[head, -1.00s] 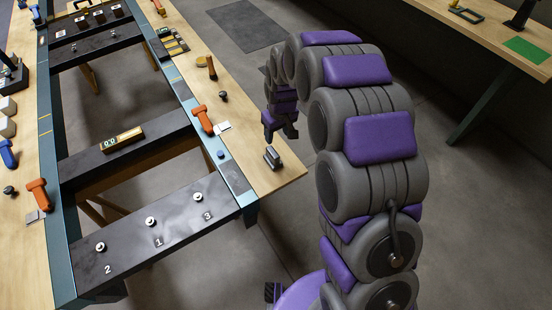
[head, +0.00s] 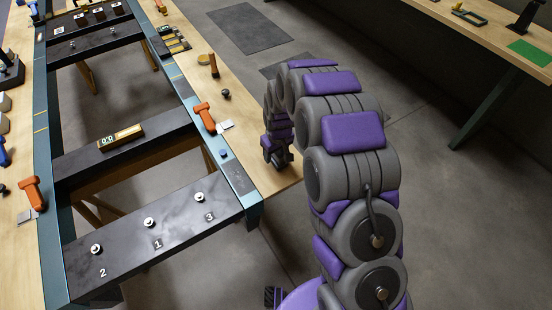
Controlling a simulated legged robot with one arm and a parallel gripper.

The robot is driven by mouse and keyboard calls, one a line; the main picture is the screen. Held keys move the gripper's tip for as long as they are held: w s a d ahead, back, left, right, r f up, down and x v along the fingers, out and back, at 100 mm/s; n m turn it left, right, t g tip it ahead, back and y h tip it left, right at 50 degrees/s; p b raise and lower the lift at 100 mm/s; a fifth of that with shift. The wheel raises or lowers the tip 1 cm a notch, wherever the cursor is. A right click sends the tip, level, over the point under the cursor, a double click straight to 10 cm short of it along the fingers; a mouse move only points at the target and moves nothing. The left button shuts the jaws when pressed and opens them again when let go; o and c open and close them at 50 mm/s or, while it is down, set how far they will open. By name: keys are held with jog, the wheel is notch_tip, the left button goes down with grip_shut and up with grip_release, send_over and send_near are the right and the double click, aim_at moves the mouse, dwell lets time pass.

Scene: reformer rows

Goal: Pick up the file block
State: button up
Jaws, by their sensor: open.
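My gripper (head: 279,158) is low over the near right corner of the wooden side board, its jaws open and pointing down. The small grey and dark block that stood on this corner is now mostly or wholly behind the gripper. I take it to be the file block. I cannot tell whether the jaws straddle it or touch it.
The wooden board (head: 262,178) also carries an orange-handled tool (head: 204,117), a small white card (head: 225,125), a dark knob (head: 226,94) and a brown-handled tool (head: 214,66). A dark rail (head: 130,250) with pegs numbered 1 to 3 crosses the frame in front. Open floor lies right of the board.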

jog(key=shift+d+r, duration=0.15)
jog(key=shift+d, duration=0.55)
jog(key=c, duration=0.5)
jog(key=shift+a, duration=0.1)
jog(key=c, duration=0.3)
jog(key=shift+a, duration=0.4)
grip_shut()
jog(key=shift+d, duration=0.15)
jog(key=shift+d+r+p, duration=0.1)
jog(key=shift+r+p, duration=0.2)
jog(key=shift+r, duration=0.2)
notch_tip(320, 180, up, 3)
jog(key=shift+s+f+p, duration=0.1)
jog(key=shift+p, duration=0.45)
jog(key=s+a+p, duration=0.1)
jog(key=s+a, duration=0.3)
jog(key=s, duration=0.3)
jog(key=s+a+r+p, duration=0.1)
jog(key=s+a+p, duration=0.1)
jog(key=s, duration=0.5)
jog(key=shift+a, duration=0.85)
jog(key=shift+r, duration=0.1)
